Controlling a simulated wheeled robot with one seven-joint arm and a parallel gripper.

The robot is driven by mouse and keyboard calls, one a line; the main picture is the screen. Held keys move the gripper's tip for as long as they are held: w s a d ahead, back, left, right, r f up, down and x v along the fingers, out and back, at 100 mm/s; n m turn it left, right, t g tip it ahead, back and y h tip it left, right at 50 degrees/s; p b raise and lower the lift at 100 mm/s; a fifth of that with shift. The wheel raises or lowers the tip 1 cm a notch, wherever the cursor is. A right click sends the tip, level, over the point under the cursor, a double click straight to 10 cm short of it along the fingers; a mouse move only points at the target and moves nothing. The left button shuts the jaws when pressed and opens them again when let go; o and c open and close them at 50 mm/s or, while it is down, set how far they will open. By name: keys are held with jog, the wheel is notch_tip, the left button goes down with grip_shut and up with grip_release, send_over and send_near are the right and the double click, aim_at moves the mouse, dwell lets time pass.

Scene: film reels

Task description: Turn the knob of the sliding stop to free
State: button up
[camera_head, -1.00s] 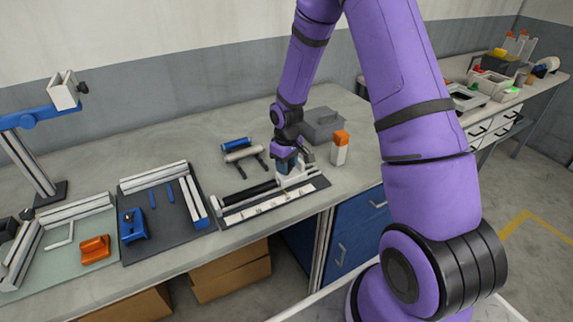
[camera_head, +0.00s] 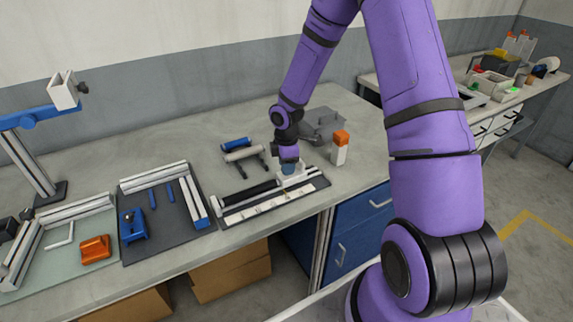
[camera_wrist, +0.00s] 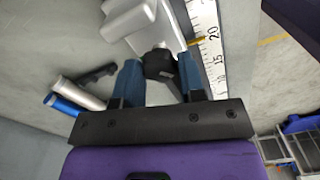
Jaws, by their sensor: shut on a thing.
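The sliding stop is a pale block (camera_head: 298,180) on the rail at the right part of the ruled fixture. It also shows at the top of the wrist view (camera_wrist: 130,18). Its black knob (camera_wrist: 160,64) sits between the blue fingers of my gripper (camera_wrist: 158,80). My gripper is shut on the knob. In the head view my gripper (camera_head: 288,168) is low over the stop and hides the knob. I cannot read the knob's setting. The white ruler (camera_head: 262,207) runs along the front of the fixture and beside the stop in the wrist view (camera_wrist: 208,45).
A grey box (camera_head: 322,124) and a white bottle with an orange cap (camera_head: 340,148) stand close behind and right. A dark mat (camera_head: 178,222) with rails and a blue clamp (camera_head: 132,226) lies left.

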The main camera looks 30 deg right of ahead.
jog(key=n, duration=0.5)
jog(key=shift+n, duration=2.4)
jog(key=o, duration=0.9)
notch_tip(320, 180, up, 11)
jog(key=shift+f, duration=0.1)
